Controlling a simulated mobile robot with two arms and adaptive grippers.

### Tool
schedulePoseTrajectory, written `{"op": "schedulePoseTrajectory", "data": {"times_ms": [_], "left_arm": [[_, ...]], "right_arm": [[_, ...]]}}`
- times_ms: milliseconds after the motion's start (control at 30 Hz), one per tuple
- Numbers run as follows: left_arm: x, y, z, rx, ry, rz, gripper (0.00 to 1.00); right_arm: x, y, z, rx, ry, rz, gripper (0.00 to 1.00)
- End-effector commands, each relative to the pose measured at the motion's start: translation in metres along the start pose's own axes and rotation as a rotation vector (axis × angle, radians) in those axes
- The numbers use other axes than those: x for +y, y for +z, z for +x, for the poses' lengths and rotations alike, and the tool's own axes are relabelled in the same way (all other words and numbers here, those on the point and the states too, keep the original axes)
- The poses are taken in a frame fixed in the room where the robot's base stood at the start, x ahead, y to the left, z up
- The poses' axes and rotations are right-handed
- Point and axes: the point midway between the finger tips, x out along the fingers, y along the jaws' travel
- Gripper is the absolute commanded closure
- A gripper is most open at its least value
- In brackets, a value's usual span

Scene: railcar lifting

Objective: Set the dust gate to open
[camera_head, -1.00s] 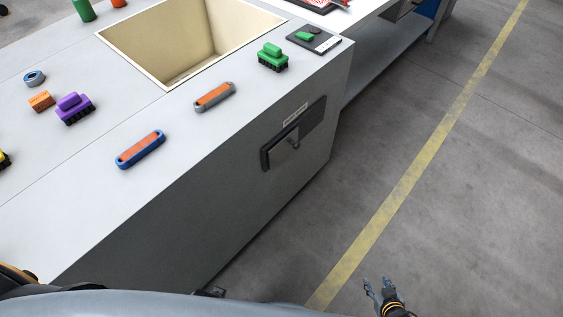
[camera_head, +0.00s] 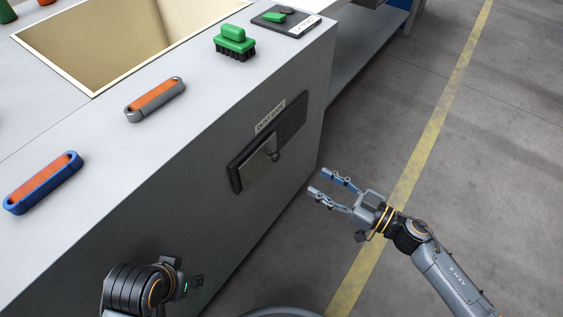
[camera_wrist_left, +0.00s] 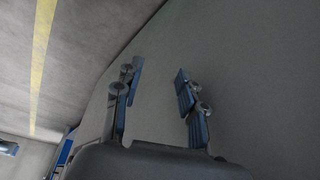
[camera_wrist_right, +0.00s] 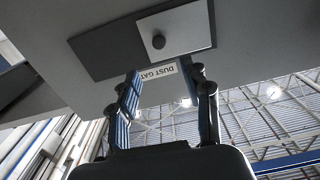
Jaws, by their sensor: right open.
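The dust gate is a dark panel (camera_head: 290,125) on the side wall of the grey bench, with a light sliding plate (camera_head: 256,166) over its left part. A round dark knob (camera_head: 274,155) sits at the plate's right edge. In the right wrist view the plate (camera_wrist_right: 185,28), knob (camera_wrist_right: 158,41) and "DUST GATE" label (camera_wrist_right: 157,72) show upside down. My right gripper (camera_head: 325,183) is open and empty, apart from the panel and to its right. My left gripper (camera_head: 197,283) is low by the bench wall; its fingers (camera_wrist_left: 158,100) are apart and empty in the left wrist view.
The bench top holds a blue tool with an orange top (camera_head: 42,182), a grey one (camera_head: 155,99), a green brush (camera_head: 234,42) and an open bin (camera_head: 88,84). Free floor with a yellow line (camera_head: 425,150) lies to the right.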

Motion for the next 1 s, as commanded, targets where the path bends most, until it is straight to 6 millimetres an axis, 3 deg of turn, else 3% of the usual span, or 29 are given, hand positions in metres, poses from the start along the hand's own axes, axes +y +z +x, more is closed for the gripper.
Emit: {"op": "schedulePoseTrajectory", "data": {"times_ms": [300,500,700,1000], "left_arm": [[0.000,0.003,0.009,0.000,0.000,0.000,0.60],[0.001,-0.003,0.014,0.030,0.001,0.001,0.60],[0.003,-0.021,0.015,0.107,0.005,0.004,0.60],[0.003,-0.023,0.015,0.118,0.005,0.004,0.60]], "right_arm": [[0.001,-0.001,0.069,0.004,0.003,-0.002,0.52],[0.002,0.000,0.102,0.002,0.004,-0.001,0.52],[0.002,0.000,0.118,0.001,0.004,0.000,0.52],[0.002,0.000,0.120,0.000,0.004,0.000,0.52]]}}
